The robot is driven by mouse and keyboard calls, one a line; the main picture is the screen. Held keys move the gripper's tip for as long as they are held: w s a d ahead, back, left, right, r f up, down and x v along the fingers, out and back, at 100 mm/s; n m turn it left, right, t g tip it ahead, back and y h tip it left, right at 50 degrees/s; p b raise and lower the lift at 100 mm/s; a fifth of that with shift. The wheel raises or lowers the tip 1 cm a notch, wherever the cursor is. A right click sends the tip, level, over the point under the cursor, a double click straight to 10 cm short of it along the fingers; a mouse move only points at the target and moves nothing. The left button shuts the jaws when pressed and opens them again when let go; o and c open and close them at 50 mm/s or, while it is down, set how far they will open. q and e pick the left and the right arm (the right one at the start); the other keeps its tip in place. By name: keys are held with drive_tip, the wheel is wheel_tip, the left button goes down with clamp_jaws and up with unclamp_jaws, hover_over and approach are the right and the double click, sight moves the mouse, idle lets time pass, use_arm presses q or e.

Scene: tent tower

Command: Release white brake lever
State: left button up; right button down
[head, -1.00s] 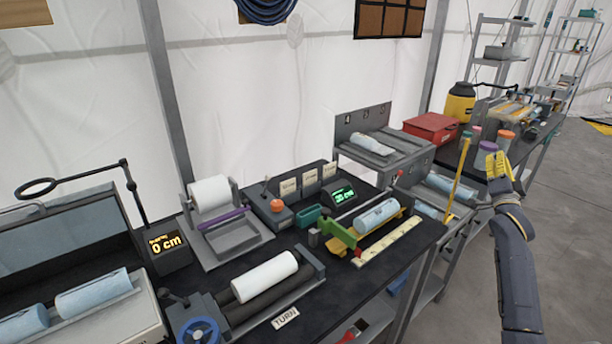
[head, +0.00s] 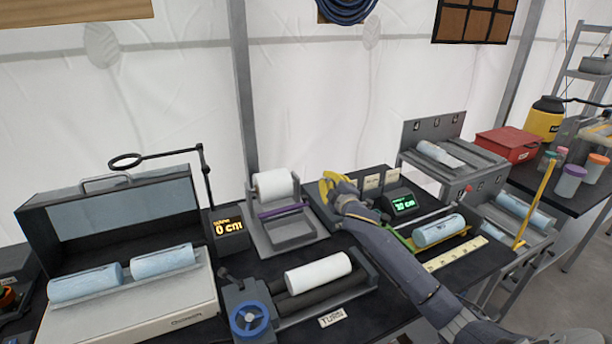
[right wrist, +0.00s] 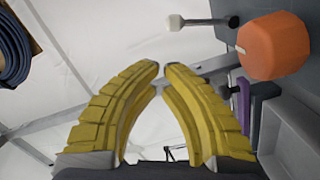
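My right gripper (head: 333,184) is over the back of the black workbench, right of the paper-roll holder. In the right wrist view its yellow fingers (right wrist: 162,68) curve towards each other with a narrow gap between the tips and nothing between them. A white knob on a dark rod (right wrist: 175,22), which looks like the white brake lever, is beyond the fingertips, up and to the right, apart from them. A larger orange knob (right wrist: 273,46) is right of it. My left gripper is not in view.
A white roll (head: 270,186) stands in its holder on the left of my gripper. A green display (head: 403,204) and a blue roll (head: 438,230) are on its right. A roller with a blue handwheel (head: 250,318) and an open case (head: 130,318) are nearer.

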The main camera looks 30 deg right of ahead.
drive_tip(key=shift+n+y, duration=0.3)
drive_tip(key=shift+n, duration=0.3)
drive_tip(key=w, duration=0.3)
drive_tip(key=w+f, duration=0.1)
drive_tip(key=w, duration=0.1)
drive_tip(key=w+d+f, duration=0.1)
drive_tip(key=w, duration=0.2)
drive_tip(key=shift+w, duration=0.35)
drive_tip(key=shift+s+d+f, duration=0.2)
drive_tip(key=shift+s+d, duration=0.2)
drive_tip(key=shift+s, duration=0.1)
drive_tip(key=shift+s+d+m, duration=0.1)
drive_tip(key=shift+d+m, duration=0.8)
drive_tip(key=shift+m, duration=0.2)
